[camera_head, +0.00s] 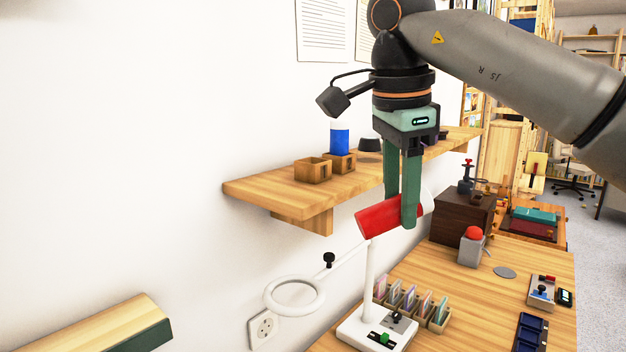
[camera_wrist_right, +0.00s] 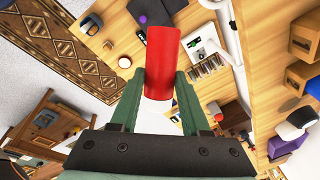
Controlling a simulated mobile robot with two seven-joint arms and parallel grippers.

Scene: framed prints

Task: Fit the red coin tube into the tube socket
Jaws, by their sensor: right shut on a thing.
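The red coin tube (camera_head: 378,218), with a white end, is between the green fingers of my right gripper (camera_head: 401,208). It lies nearly level and slightly tilted, in the air in front of the wall shelf. In the right wrist view the red tube (camera_wrist_right: 162,62) sticks out between the fingertips. An open wooden block (camera_head: 312,171), which looks like the empty tube socket, stands near the left end of the shelf. A similar block (camera_head: 345,161) beside it holds an upright blue and white tube (camera_head: 340,138). My left gripper is not in view.
The wooden shelf (camera_head: 258,188) runs along the wall, with a dark round object (camera_head: 369,144) behind the blocks. Below the tube stands a white magnifier lamp (camera_head: 294,293) on the workbench (camera_head: 480,320). A rack of coloured cards (camera_head: 411,300) stands close by.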

